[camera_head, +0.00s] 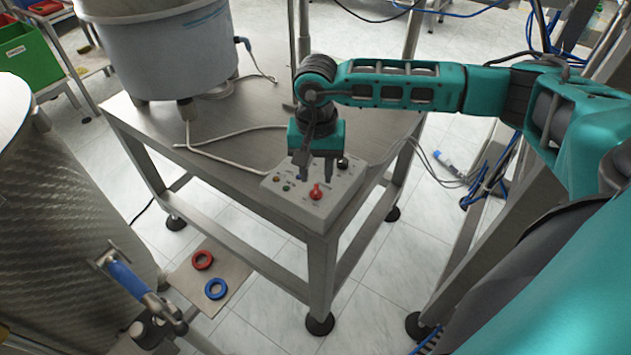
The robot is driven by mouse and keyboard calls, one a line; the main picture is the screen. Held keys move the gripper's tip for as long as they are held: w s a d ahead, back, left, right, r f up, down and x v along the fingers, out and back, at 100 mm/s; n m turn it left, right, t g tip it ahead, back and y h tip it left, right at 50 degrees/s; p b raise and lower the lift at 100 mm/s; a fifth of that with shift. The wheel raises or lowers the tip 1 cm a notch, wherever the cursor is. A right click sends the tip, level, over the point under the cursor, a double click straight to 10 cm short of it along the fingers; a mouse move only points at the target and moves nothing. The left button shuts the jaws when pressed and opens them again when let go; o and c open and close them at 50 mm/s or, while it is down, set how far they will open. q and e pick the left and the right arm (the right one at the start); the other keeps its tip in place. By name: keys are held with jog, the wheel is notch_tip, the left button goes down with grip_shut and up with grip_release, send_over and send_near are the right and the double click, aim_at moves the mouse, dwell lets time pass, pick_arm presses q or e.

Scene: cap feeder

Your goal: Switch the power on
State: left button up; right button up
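A light grey control box (318,209) sits on the near corner of the metal table. On its top are a red knob (316,191), a black knob (342,162) and several small coloured buttons (287,187). My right gripper (314,178) points down over the box, between the small buttons and the black knob, just behind the red knob. Its two dark fingers are apart with nothing seen between them. I cannot tell whether a fingertip touches the box. My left gripper is not in view.
A large grey feeder bowl (165,50) stands on the table (235,135), with cables behind the box. A big metal drum (60,210) with a blue handle (125,277) is at left. Red (202,260) and blue (215,289) rings lie on a low plate.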

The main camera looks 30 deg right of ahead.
aim_at(316, 188)
jog(key=shift+f, duration=2.05)
jog(key=shift+c, duration=0.3)
grip_shut()
